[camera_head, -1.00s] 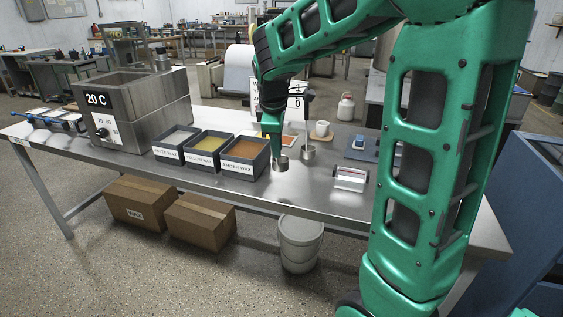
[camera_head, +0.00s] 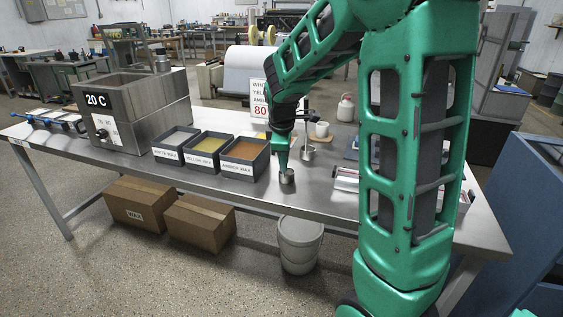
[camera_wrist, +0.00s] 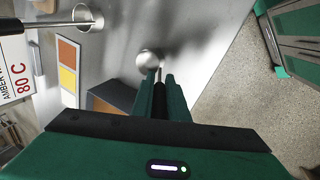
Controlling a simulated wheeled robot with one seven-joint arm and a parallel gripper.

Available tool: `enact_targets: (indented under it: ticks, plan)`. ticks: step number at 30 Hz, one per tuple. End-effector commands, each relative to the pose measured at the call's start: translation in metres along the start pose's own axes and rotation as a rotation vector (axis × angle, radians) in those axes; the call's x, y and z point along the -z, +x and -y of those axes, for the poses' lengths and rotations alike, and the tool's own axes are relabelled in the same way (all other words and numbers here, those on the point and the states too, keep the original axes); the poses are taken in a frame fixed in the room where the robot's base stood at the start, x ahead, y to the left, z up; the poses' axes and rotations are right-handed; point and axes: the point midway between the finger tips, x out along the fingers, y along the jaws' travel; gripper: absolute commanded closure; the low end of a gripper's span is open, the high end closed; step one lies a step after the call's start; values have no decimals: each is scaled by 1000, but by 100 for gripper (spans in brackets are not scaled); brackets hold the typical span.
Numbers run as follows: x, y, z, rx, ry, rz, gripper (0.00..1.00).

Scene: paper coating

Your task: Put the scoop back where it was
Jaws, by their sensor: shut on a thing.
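My gripper (camera_head: 281,152) is shut on the handle of a scoop with a small round metal cup (camera_head: 287,176). It points down over the front part of the steel table (camera_head: 330,205), to the right of the wax trays. In the wrist view the fingers (camera_wrist: 159,85) hold the dark handle, and the cup (camera_wrist: 148,60) shows just beyond them. The scoop looks upright. I cannot tell whether its cup touches the table. A second metal scoop (camera_head: 308,154) with an upright dark handle stands just behind it; it also shows in the wrist view (camera_wrist: 88,18).
White, yellow and amber wax trays (camera_head: 244,157) stand left of my gripper, with a steel bath (camera_head: 138,110) beyond.

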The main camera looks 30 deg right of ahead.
Motion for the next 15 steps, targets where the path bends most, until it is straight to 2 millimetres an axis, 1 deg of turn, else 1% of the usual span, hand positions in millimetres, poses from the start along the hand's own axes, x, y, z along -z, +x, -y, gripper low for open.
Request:
enact_targets:
  ticks: [1, 2, 3, 4, 12, 15]
  plan:
    - [0, 1, 0, 0, 0, 0, 100]
    - [0, 1, 0, 0, 0, 0, 82]
    - [0, 1, 0, 0, 0, 0, 72]
    - [0, 1, 0, 0, 0, 0, 68]
    - [0, 1, 0, 0, 0, 0, 68]
    - [0, -3, 0, 0, 0, 0, 68]
